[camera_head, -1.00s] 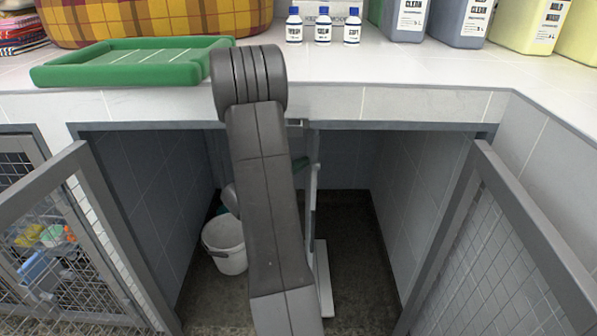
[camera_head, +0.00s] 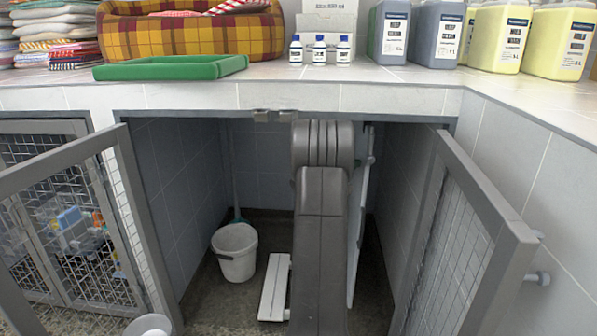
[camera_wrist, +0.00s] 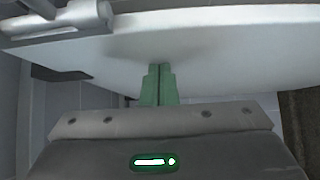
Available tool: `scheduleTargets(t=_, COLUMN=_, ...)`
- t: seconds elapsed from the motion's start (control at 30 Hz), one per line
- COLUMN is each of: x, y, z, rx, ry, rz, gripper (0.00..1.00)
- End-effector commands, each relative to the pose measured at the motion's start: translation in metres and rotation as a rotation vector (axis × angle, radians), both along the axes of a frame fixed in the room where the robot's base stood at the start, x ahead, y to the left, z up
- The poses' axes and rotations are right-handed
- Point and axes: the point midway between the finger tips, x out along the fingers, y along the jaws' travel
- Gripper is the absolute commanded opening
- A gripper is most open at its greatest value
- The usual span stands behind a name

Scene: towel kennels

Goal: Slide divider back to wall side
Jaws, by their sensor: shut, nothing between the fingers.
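The divider (camera_head: 359,225) is a pale upright panel inside the open kennel bay, seen nearly edge-on right of my arm and partly hidden by it. It stands right of the bay's middle, with a gap to the right tiled wall. In the wrist view, its pale face (camera_wrist: 215,50) fills the top. My gripper (camera_wrist: 158,72) has green fingertips closed together, empty, at the panel's face; I cannot tell whether they press on it. The head view hides my gripper behind my arm.
A white bucket (camera_head: 235,252) and a white board (camera_head: 273,287) are on the bay floor left of my arm. Open mesh doors (camera_head: 75,215) (camera_head: 465,240) flank the bay. The counter above holds a green tray (camera_head: 170,68), small bottles (camera_head: 319,50) and jugs (camera_head: 438,35).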

Motion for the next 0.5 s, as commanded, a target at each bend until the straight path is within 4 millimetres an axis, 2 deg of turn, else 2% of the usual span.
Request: scheduleTargets(t=0.5, x=-0.0001, y=-0.0071, z=0.0021, rx=0.001, ry=-0.006, rz=-0.011, gripper=0.00)
